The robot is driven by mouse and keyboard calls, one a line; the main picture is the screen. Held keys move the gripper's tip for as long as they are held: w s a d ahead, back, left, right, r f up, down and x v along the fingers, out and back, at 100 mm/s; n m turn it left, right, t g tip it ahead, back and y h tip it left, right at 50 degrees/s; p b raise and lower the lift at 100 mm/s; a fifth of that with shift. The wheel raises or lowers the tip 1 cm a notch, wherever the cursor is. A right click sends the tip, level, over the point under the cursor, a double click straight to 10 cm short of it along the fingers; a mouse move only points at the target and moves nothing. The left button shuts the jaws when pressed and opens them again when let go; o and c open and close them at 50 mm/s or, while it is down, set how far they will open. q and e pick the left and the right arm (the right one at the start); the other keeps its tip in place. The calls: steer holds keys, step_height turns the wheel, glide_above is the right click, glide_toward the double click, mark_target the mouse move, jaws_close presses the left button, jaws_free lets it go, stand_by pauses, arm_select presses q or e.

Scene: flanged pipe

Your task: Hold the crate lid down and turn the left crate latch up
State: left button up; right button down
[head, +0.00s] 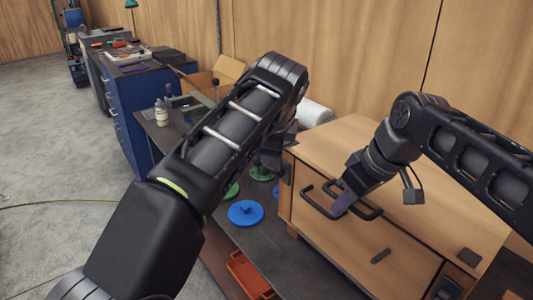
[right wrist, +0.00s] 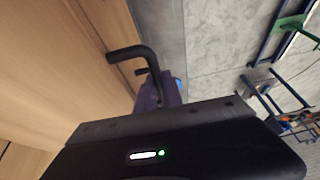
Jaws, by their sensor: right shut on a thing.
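The wooden crate (head: 385,255) stands at the right on the dark bench, with its lid (head: 335,140) lying flat on top. A black bar handle (head: 313,204) sticks out from the crate's front; it also shows in the right wrist view (right wrist: 128,52). My right gripper (head: 343,204) has its purple fingers shut on this handle. In the right wrist view, the fingers (right wrist: 160,92) meet the bar.
A blue disc (head: 245,213) and green parts (head: 262,173) lie on the bench left of the crate. An orange-red tray (head: 248,275) sits lower down. A white bottle (head: 161,112) and an open cardboard box (head: 215,75) stand farther back. Open floor lies at left.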

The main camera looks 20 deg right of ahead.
steer(key=shift+d, duration=0.25)
steer(key=c, duration=1.9)
jaws_free()
steer(key=o, duration=0.3)
steer(key=shift+w+d+f, duration=0.1)
steer(key=shift+d, duration=0.05)
steer(key=shift+o, duration=1)
steer(key=shift+a, duration=0.2)
steer(key=shift+s+d+r, duration=0.1)
steer(key=shift+s+r, duration=0.1)
steer(key=shift+r, duration=0.45)
steer(key=p+v, duration=0.1)
steer(key=v, duration=0.5)
steer(key=shift+s+r, duration=0.2)
steer(key=shift+r, duration=0.1)
